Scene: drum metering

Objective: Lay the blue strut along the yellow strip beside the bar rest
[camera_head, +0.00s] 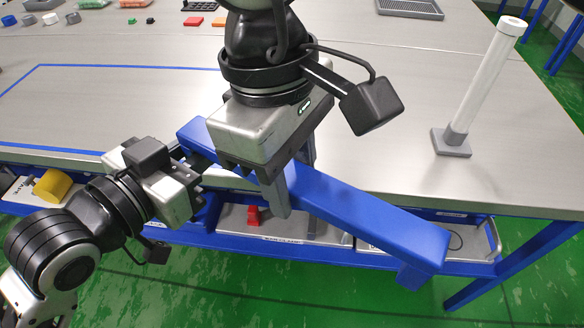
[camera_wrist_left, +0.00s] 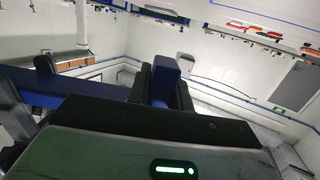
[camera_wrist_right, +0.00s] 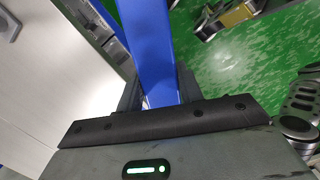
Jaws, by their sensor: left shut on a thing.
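The blue strut (camera_head: 375,222) is a long bar with a short block under its right end. It slants across the table's front edge, its right end out over the lower shelf. My left gripper (camera_head: 192,165) is shut on it near its left end. My right gripper (camera_head: 290,180) straddles it nearer the middle, one finger on each side; I cannot tell whether they press on it. The strut (camera_wrist_right: 150,45) runs between the fingers in the right wrist view, and the left wrist view shows part of it (camera_wrist_left: 165,80). I cannot make out the yellow strip or the bar rest.
A clear upright tube (camera_head: 487,78) on a grey base stands at the table's right. A blue outline marks the left tabletop. Small coloured parts and a grey tray (camera_head: 410,8) lie along the back.

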